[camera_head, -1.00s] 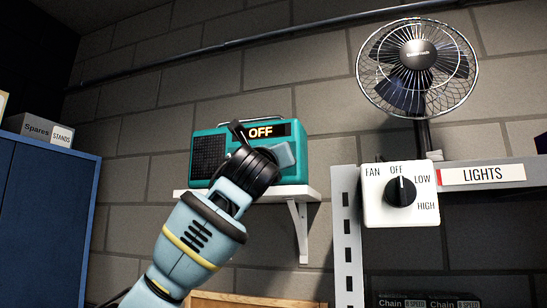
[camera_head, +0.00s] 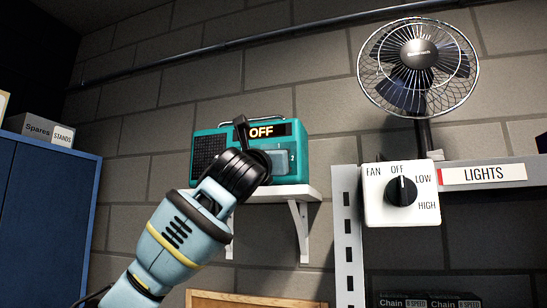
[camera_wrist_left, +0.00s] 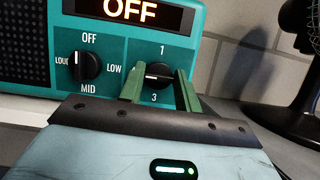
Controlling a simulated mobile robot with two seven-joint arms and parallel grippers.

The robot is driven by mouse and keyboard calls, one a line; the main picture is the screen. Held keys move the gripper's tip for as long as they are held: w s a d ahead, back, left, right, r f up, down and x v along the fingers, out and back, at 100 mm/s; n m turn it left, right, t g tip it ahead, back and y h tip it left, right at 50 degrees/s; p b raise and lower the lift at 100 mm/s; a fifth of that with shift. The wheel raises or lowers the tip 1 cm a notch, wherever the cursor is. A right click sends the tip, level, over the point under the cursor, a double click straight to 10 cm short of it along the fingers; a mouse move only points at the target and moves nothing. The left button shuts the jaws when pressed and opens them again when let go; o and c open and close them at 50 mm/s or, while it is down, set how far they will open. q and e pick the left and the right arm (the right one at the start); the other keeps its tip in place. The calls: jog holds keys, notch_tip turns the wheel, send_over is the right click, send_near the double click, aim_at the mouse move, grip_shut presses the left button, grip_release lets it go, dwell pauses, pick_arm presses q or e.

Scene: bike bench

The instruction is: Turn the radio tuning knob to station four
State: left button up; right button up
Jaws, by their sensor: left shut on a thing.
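The teal radio (camera_head: 207,152) stands on a white wall shelf, and its display (camera_head: 262,130) reads OFF. In the left wrist view its tuning knob (camera_wrist_left: 158,72) is black with a white mark, on a panel where 1 and 3 show. The mark seems to point left; the label there is hidden. My left gripper (camera_wrist_left: 157,84) is shut on the tuning knob, one finger on each side. In the head view my gripper (camera_head: 275,158) is partly hidden by my wrist at the radio's right half. My right gripper is not in view.
A second radio knob (camera_wrist_left: 86,66), marked OFF, LOW, MID and LOUD, is just left of my fingers. The white shelf (camera_head: 308,192) is below. A fan (camera_head: 418,68), a fan switch (camera_head: 401,193) and a LIGHTS label (camera_head: 483,173) are to the right. A blue cabinet (camera_head: 45,215) is at left.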

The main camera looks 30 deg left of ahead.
pick_arm(q)
jog(key=o, duration=1)
jog(key=shift+v, duration=3.9)
jog(key=shift+w+f, duration=0.1)
